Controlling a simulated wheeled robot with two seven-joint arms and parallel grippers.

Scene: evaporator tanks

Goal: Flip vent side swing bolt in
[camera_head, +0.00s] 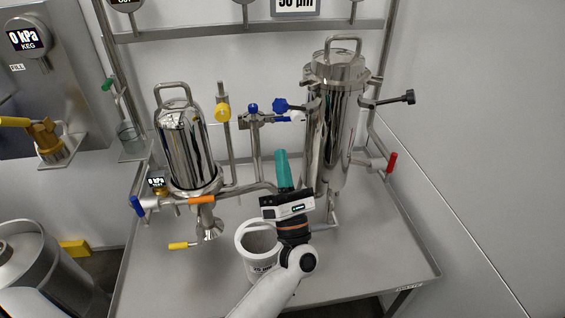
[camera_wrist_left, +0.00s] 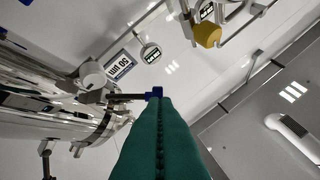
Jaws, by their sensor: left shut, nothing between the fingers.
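The tall steel tank (camera_head: 335,130) stands at the back right of the table, with its lid (camera_head: 337,68) on top. A rod with a blue knob (camera_head: 280,105) sticks out level from its upper left side. A rod with a black knob (camera_head: 408,97) sticks out to the right. I cannot tell which is the vent side bolt. My left gripper (camera_head: 281,152) points up, teal fingers shut and empty, below the blue knob. In the left wrist view the blue knob (camera_wrist_left: 155,92) shows just past the fingertips; contact cannot be told. My right gripper is not in view.
A smaller steel tank (camera_head: 183,140) with orange and blue valve handles stands at left. A pipe with a yellow knob (camera_head: 222,112) and a small blue-knobbed valve (camera_head: 253,107) stand between the tanks. A white bucket (camera_head: 256,243) sits beside my left arm. The table's right front (camera_head: 385,255) is clear.

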